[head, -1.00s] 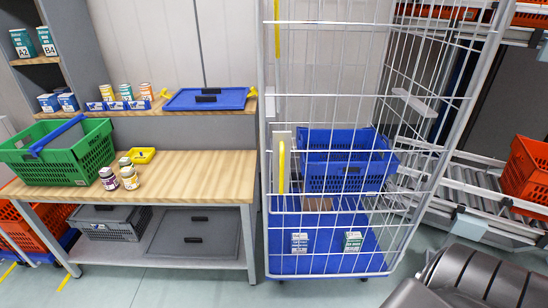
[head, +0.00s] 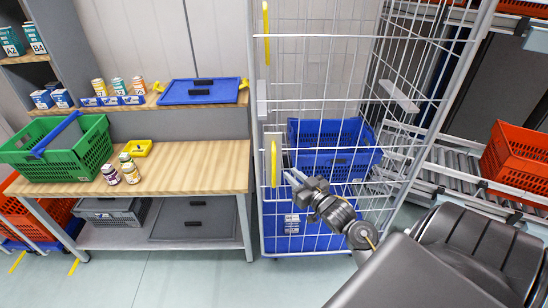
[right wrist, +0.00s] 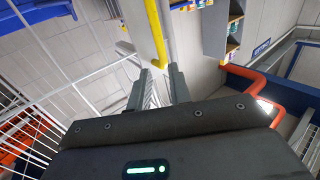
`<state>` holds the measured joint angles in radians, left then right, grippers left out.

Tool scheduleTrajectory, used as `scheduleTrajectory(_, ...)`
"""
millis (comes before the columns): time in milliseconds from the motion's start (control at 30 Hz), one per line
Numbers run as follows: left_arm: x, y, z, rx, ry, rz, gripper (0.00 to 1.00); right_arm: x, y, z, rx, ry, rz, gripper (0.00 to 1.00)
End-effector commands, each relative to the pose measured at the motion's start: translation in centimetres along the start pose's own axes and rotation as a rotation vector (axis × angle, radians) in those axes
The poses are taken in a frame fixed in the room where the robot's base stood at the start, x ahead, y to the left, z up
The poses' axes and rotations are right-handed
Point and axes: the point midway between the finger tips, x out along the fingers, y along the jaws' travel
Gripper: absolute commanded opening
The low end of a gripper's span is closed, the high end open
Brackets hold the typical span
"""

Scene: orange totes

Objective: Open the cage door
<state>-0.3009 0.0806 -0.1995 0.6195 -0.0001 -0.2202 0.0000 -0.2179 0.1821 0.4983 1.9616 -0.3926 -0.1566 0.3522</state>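The cage (head: 378,130) is a tall white wire frame, and its front mesh stands across its opening. A yellow upright handle (head: 273,160) is on the left side of the front; a yellow handle also shows in the right wrist view (right wrist: 155,32). My right gripper (head: 287,174) is just right of the lower handle in the head view. In the right wrist view its two fingers (right wrist: 159,78) are apart, with the handle's end in line with the gap. I cannot tell whether they touch it. My left gripper is not in view.
Blue crates (head: 340,135) are inside the cage. A wooden table (head: 190,165) with a green basket (head: 90,155) and several small jars stands left. An orange tote (head: 515,165) sits on the roller conveyor at right. Pale floor is free before the table.

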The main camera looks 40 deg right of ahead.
Motion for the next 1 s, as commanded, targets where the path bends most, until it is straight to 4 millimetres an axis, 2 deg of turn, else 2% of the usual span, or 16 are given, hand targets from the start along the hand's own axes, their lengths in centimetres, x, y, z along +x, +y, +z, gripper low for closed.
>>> scheduleTrajectory(167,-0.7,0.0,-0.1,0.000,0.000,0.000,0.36,1.9,0.0,-0.2,0.002,0.001,0.000,0.20)
scheduleTrajectory(400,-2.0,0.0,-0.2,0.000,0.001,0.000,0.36,6.4,0.0,-0.2,0.002,-0.001,0.000,0.20)
scheduleTrajectory(600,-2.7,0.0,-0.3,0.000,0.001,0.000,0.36,9.3,0.0,0.0,0.002,-0.002,0.000,0.20)
scheduleTrajectory(800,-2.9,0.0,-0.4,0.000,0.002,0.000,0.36,10.6,-0.1,0.1,0.001,-0.003,0.000,0.20)
scheduleTrajectory(1000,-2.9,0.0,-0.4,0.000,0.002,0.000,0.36,10.8,-0.1,0.2,0.000,-0.002,0.000,0.20)
